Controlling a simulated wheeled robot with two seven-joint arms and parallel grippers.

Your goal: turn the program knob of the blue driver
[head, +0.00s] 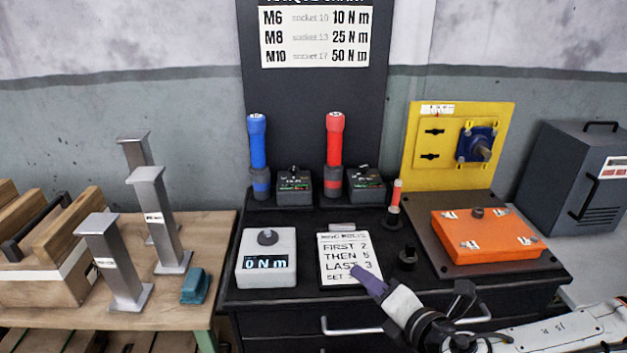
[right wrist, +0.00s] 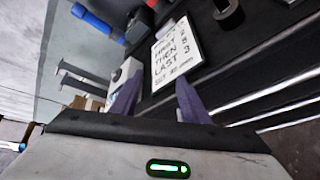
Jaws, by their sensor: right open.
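The blue driver (head: 257,150) stands upright at the back left of the black bench, in front of the dark panel. A small dark box (head: 294,186) with a lit display and a knob on top sits just right of its base. The driver also shows in the right wrist view (right wrist: 92,22), at the upper left. My right gripper (head: 365,277) has purple fingers and is over the bench's front edge, near the instruction card, well short of the driver. Its fingers stand apart and empty in the right wrist view (right wrist: 158,90). My left gripper is out of view.
A red driver (head: 334,150) with its own dark box (head: 365,186) stands right of the blue one. A torque tester (head: 266,262) and an instruction card (head: 348,259) lie in front. A small red-topped tool (head: 395,205) and an orange case (head: 485,235) are at right.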

